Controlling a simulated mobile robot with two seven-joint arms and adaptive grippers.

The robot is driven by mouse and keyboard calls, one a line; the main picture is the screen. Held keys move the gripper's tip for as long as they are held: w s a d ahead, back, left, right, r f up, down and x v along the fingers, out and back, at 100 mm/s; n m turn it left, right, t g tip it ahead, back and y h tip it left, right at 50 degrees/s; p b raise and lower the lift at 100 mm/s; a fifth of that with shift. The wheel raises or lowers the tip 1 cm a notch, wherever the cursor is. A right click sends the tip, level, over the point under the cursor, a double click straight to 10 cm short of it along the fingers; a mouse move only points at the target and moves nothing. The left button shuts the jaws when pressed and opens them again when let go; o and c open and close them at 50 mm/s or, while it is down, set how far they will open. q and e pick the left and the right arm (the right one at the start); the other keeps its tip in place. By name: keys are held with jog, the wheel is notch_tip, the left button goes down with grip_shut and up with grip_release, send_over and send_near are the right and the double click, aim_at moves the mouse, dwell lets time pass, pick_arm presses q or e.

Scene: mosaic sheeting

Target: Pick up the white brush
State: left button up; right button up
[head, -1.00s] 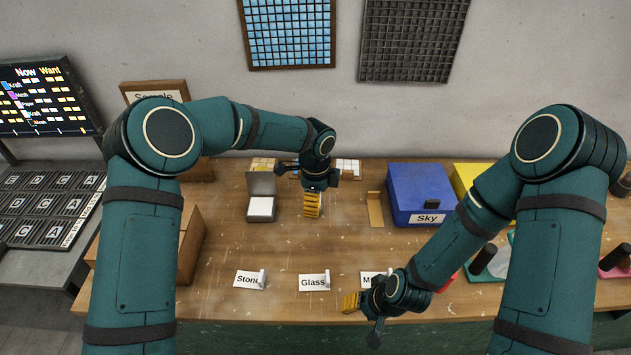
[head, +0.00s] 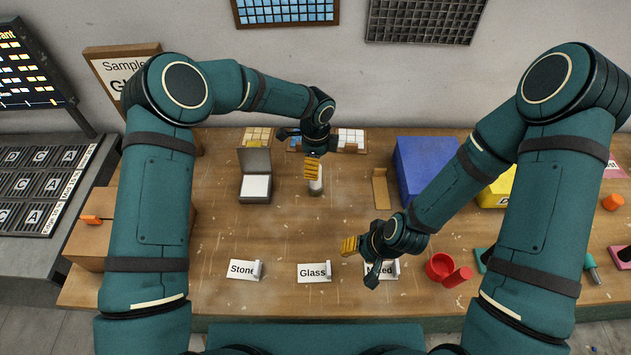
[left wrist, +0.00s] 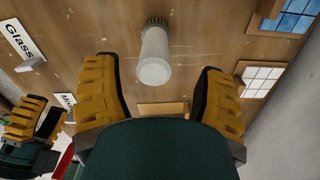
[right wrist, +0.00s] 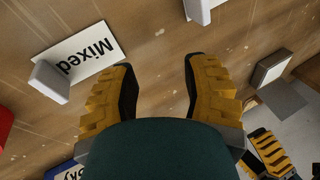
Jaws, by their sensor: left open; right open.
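The white brush (left wrist: 154,58) shows in the left wrist view as a white cylinder with a dark bristled end against the table. It appears to stand upright. In the head view the brush (head: 316,184) is partly hidden behind my left gripper's yellow fingers. In the left wrist view the brush lies between and beyond the open fingers, apart from both. My right gripper (head: 349,246) is open and empty over the table, just behind the Mixed card (right wrist: 84,52).
A grey open-lidded box (head: 255,188) stands left of the brush, and a small cardboard piece (head: 380,189) to its right. A blue box (head: 421,170) is further right. Tile trays (head: 350,140) lie behind. Stone (head: 242,270) and Glass (head: 313,272) cards stand in front.

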pick_arm(q)
jog(key=shift+f, duration=0.5)
pick_arm(e)
jog(key=shift+f, duration=0.25)
pick_arm(q)
jog(key=f, duration=0.1)
jog(key=f+b, duration=0.1)
jog(key=f, duration=0.1)
jog(key=f+b, duration=0.1)
jog(key=f, duration=0.1)
jog(key=shift+s, duration=0.3)
pick_arm(e)
notch_tip(320, 180, down, 2)
jog(key=shift+w+f, duration=0.1)
pick_arm(q)
grip_shut()
